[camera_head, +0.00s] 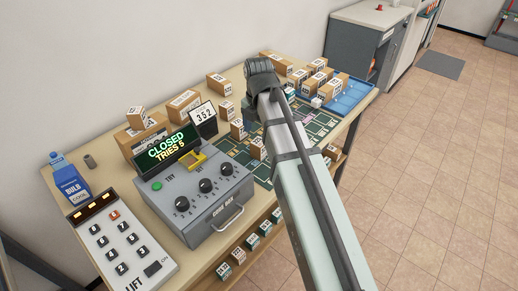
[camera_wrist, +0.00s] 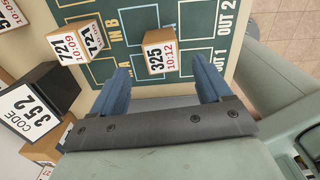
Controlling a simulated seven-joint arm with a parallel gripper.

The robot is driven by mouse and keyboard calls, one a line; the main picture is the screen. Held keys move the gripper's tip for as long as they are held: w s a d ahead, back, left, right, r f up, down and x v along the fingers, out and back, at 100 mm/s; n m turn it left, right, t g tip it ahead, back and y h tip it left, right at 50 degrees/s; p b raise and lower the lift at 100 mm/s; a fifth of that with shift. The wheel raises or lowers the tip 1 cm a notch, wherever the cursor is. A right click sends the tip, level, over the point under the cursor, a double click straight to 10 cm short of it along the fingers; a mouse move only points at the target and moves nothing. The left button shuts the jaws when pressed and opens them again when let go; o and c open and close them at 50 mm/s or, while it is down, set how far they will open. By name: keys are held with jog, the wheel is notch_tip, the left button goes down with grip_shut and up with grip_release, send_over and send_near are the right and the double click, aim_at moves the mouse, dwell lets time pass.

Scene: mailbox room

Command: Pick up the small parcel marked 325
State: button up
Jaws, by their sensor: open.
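The small parcel marked 325 (camera_wrist: 160,52) is a brown box with a white label that also reads 10:12. It stands on the dark green mat (camera_wrist: 107,14) in the upper middle of the wrist view. My gripper (camera_wrist: 160,70) is open, its two blue fingers spread on either side of the parcel's lower end in that view. The fingers do not visibly touch it, and how far above it they are I cannot tell. In the head view my arm covers part of the mat, and I cannot tell which parcel there is 325.
A parcel marked 721 (camera_wrist: 76,42) stands left of the 325 parcel. A code 352 sign (camera_wrist: 32,108) is farther left. A grey code box (camera_head: 207,197) reading "CLOSED TRIES 5" and a blue tray (camera_head: 349,96) stand on the wooden table, with several other parcels.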

aim_at(259, 142)
jog(key=shift+s+d+f, duration=0.1)
jog(key=shift+f, duration=2.95)
jog(key=shift+c, duration=0.3)
jog(key=c, duration=1)
